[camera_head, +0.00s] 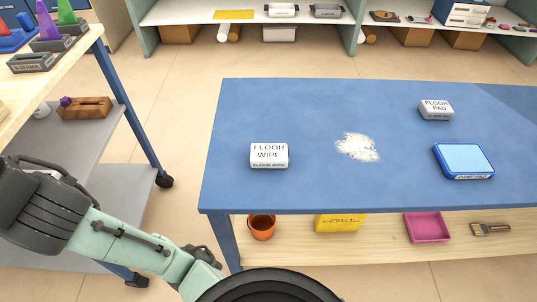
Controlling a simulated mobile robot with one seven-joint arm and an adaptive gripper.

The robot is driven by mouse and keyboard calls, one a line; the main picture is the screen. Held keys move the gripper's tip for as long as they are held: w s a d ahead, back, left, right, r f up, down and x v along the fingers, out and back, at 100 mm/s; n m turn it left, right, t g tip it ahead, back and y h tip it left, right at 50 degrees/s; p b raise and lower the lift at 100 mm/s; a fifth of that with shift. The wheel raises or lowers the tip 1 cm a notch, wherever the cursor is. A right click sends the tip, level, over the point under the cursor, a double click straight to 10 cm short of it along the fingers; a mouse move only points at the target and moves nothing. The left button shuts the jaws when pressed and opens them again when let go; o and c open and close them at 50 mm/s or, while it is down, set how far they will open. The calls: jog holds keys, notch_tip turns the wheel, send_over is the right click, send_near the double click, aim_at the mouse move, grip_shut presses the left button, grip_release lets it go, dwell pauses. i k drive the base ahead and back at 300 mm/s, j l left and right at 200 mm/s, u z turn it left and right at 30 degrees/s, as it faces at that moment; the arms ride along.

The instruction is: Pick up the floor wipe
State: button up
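The floor wipe (269,154) is a small white block with dark lettering on its top and front. It lies on the left part of the blue table (310,105) in the head view. My arm comes in from the left edge and runs to the bottom middle, in front of the table. My gripper does not show in the view. Nothing covers the floor wipe.
White powder (358,147) lies right of the wipe. A similar white floor pad (436,109) and a blue pad in a tray (464,160) are at the table's right. A cart (82,155) stands left. The lower shelf (390,238) holds a pot and boxes.

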aim_at(263, 156)
jog(key=u, duration=1.25)
jog(key=l+u, duration=0.15)
jog(key=l, duration=0.15)
jog(key=k+l+u, duration=0.15)
jog(key=l, duration=0.15)
jog(key=k+l+u, duration=0.2)
jog(key=k+l, duration=0.1)
jog(key=l, duration=0.35)
jog(key=k+l, duration=0.1)
jog(key=l, duration=0.35)
